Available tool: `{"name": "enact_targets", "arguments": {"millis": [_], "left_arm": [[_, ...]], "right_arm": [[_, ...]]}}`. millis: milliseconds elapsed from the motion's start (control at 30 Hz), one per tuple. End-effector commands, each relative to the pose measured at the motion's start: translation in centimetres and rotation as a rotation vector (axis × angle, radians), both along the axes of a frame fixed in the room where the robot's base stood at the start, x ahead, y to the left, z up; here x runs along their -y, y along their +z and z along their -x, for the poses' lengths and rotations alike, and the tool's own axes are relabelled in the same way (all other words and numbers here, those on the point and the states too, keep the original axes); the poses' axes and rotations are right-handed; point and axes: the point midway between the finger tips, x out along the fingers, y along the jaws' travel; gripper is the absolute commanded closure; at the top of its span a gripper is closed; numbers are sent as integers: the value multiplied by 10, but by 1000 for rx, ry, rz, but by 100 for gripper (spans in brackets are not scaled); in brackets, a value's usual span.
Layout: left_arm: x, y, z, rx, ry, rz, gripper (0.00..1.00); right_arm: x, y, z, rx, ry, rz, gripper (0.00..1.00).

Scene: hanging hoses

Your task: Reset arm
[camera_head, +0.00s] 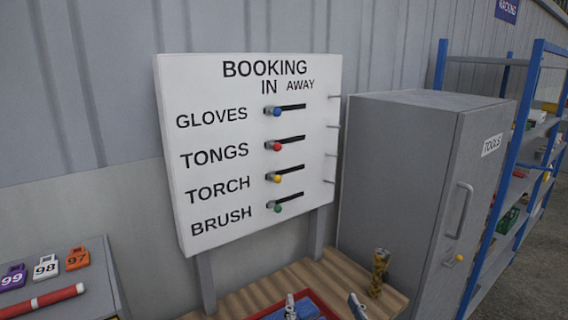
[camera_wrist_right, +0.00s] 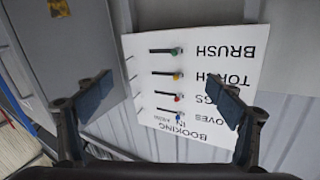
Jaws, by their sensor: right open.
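My right gripper (camera_head: 323,303) shows at the bottom edge of the head view, its two fingers apart with nothing between them. In the right wrist view (camera_wrist_right: 162,98) its fingers are spread wide, and the booking board appears upside down beyond them. The white booking board (camera_head: 215,130) carries rows for gloves, tongs, torch and brush. Its blue knob (camera_head: 277,112), red knob (camera_head: 277,146), yellow knob (camera_head: 276,179) and green knob (camera_head: 278,208) all sit at the left ends of dark slots, under "IN". My left gripper is out of view.
A red tray (camera_head: 327,308) is partly visible on the wooden top (camera_head: 340,276), behind my gripper. A patterned jar (camera_head: 380,272) stands to its right. A grey cabinet (camera_head: 400,170) and blue-framed shelves (camera_head: 530,150) stand right. Numbered tags (camera_head: 46,267) and a red marker (camera_head: 42,301) lie left.

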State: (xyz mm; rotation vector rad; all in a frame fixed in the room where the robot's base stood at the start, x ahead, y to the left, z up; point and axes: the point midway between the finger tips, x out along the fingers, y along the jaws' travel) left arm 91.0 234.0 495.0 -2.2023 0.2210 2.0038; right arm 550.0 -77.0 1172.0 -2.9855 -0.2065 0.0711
Motion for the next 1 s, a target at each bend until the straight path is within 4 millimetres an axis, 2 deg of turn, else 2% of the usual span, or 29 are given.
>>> {"name": "enact_targets", "arguments": {"millis": [33, 100, 167, 200, 300, 400, 500, 700, 867, 1000], "left_arm": [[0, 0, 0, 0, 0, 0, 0], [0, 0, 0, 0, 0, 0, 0], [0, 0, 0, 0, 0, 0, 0], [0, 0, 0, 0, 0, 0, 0], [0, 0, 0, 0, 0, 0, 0], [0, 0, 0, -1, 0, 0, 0], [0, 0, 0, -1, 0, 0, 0], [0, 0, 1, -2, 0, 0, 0], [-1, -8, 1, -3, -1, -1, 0], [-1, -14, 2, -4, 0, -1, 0]], "right_arm": [[21, -32, 10, -107, -39, 26, 14], [46, -76, 29, -260, -76, 70, 14], [65, -112, 51, -395, -94, 110, 14], [75, -134, 68, -481, -97, 135, 14], [96, -178, 113, -678, -84, 194, 14], [109, -208, 156, -836, -52, 242, 14], [118, -229, 196, -971, -8, 282, 14], [129, -252, 272, -1193, 101, 343, 14], [126, -301, 261, -1210, 106, 347, 14], [125, -348, 256, -1225, 110, 347, 14]]}}
